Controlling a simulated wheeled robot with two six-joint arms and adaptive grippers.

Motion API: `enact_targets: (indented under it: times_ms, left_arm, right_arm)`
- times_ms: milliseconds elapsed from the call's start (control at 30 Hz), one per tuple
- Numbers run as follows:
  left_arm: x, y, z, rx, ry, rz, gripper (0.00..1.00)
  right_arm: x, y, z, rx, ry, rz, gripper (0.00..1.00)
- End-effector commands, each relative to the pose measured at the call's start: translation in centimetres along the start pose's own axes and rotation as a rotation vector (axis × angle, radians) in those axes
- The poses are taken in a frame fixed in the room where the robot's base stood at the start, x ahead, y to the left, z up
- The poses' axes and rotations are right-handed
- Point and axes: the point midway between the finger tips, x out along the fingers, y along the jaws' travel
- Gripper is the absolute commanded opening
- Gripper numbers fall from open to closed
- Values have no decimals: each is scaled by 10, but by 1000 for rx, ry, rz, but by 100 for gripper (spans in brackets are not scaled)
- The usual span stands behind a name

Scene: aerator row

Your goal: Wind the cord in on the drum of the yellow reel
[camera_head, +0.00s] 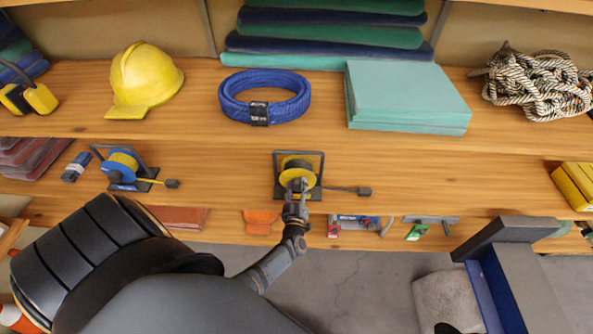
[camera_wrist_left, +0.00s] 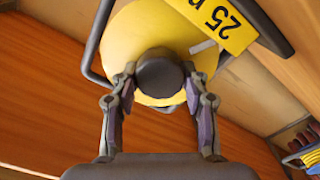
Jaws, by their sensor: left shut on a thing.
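The yellow reel (camera_head: 297,163) stands in a dark frame on the wooden shelf, near the middle of the head view. My left gripper (camera_head: 297,187) is at the reel's front. In the left wrist view its fingers (camera_wrist_left: 160,85) are shut on the dark round knob (camera_wrist_left: 160,76) in front of the yellow drum (camera_wrist_left: 128,38). The gripper partly hides the drum's front in the head view. My right gripper is not in view.
A blue reel (camera_head: 120,165) with yellow cord stands to the left. A yellow hard hat (camera_head: 143,80), a blue coiled strap (camera_head: 263,97), teal sheets (camera_head: 405,97) and a rope coil (camera_head: 538,82) lie behind.

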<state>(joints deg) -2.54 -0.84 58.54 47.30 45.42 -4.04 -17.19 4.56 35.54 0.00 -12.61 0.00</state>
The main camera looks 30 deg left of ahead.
Motion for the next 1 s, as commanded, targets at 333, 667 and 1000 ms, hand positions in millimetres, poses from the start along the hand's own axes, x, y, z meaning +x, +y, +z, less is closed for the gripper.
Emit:
enact_targets:
  times_ms: [333, 667, 1000]
  left_arm:
    - [0, 0, 0, -2, 0, 0, 66]
    - [-1, 0, 0, -2, -1, 0, 69]
    - [-68, -1, 1, -3, -3, -4, 69]
  right_arm:
    - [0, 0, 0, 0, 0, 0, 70]
    - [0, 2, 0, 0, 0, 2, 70]
    - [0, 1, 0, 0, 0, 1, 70]
